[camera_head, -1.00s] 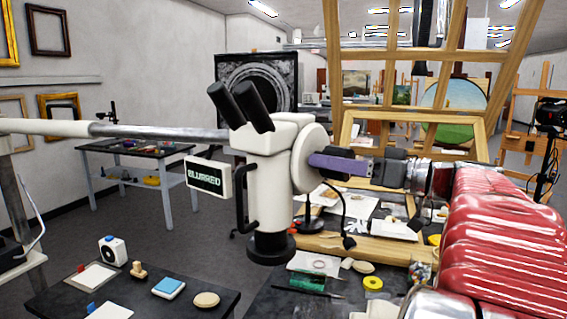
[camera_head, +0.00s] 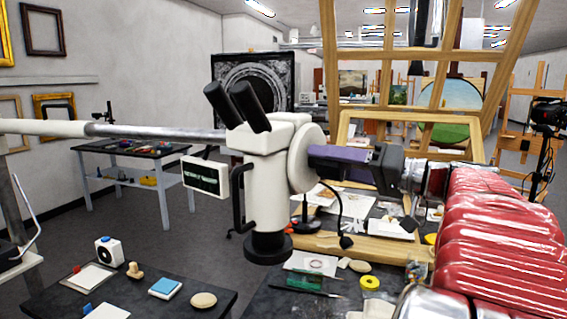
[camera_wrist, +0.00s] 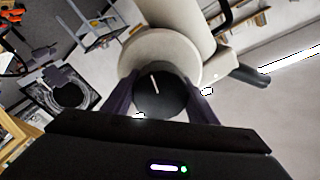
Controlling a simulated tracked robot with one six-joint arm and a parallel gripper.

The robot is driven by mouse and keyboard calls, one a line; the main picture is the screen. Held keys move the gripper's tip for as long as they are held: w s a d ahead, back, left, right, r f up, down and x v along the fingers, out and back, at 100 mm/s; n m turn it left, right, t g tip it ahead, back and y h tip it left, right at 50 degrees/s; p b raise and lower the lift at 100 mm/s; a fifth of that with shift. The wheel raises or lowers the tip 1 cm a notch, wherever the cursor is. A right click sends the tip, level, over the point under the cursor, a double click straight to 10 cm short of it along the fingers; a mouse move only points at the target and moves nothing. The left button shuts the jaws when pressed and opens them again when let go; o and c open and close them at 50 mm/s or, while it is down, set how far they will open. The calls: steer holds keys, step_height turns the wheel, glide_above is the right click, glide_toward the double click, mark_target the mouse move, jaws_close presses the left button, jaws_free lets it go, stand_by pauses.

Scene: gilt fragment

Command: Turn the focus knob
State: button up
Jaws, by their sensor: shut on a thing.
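A white microscope (camera_head: 268,165) with black eyepieces hangs from a boom arm in the head view. Its round white side housing (camera_head: 306,158) faces my gripper. In the wrist view the dark round focus knob (camera_wrist: 160,97) with a white index line sits in front of the pale housing (camera_wrist: 150,50). My gripper (camera_head: 318,153) is shut on the knob, with purple fingers on both sides of it; its fingertips also show in the wrist view (camera_wrist: 165,100). The knob is hidden by the fingers in the head view. A small display (camera_head: 205,177) on the microscope shows pale marks too unclear to read.
A dark bench (camera_head: 130,290) at front left holds a blue-topped block (camera_head: 165,287) and a white dial box (camera_head: 109,252). Below the microscope a work table holds a wooden frame (camera_head: 375,248) and yellow tape (camera_head: 370,283). Free air surrounds the microscope's left side.

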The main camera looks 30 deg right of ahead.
stand_by(0.3)
steer(key=o, duration=1.1)
steer(key=shift+c, duration=0.2)
steer(key=shift+s, duration=0.1)
steer(key=v, duration=1.3)
steer(key=shift+s+d, duration=0.2)
steer(key=shift+s, duration=0.1)
steer(key=shift+f, duration=0.15)
stand_by(0.5)
